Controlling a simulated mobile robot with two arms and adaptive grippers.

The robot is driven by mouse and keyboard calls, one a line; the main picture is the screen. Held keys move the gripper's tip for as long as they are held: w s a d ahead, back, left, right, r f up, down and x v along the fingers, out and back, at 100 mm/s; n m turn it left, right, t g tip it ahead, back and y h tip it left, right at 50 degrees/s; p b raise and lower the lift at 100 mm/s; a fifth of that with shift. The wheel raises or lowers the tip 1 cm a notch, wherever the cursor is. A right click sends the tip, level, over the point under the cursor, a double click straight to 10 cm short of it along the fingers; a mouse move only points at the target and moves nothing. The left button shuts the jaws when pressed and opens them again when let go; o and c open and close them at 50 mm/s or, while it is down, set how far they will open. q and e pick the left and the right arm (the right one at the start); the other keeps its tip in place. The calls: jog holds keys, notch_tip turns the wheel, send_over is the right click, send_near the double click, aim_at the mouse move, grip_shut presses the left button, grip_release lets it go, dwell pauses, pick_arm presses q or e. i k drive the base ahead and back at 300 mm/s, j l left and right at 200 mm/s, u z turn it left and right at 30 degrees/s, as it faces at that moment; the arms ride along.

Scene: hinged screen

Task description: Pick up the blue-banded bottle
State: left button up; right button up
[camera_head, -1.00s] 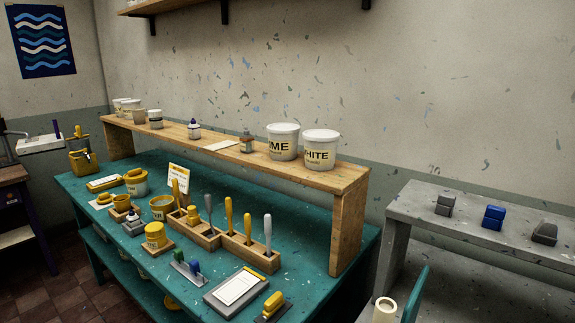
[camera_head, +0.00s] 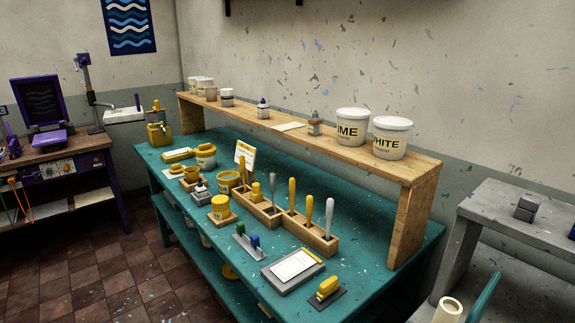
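A small white bottle with a blue-purple cap and a dark band (camera_head: 263,109) stands upright on the wooden shelf, left of its middle. It is small here, and I cannot be sure of the band's colour. A second small bottle with a brownish top (camera_head: 314,123) stands farther right on the shelf. Neither of my grippers is in view.
The wooden shelf (camera_head: 420,190) spans the teal table (camera_head: 375,228). Large white tubs (camera_head: 352,127) stand right of the bottles, with a flat card (camera_head: 290,127) between the two shelf bottles. A wooden tool rack (camera_head: 318,241) stands in front. Tiled floor (camera_head: 95,270) is open at left.

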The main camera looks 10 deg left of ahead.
aim_at(200, 190)
jog(key=j+u, duration=0.1)
jog(key=j, duration=0.8)
jog(key=i+j+u, duration=0.15)
jog(key=j, duration=0.75)
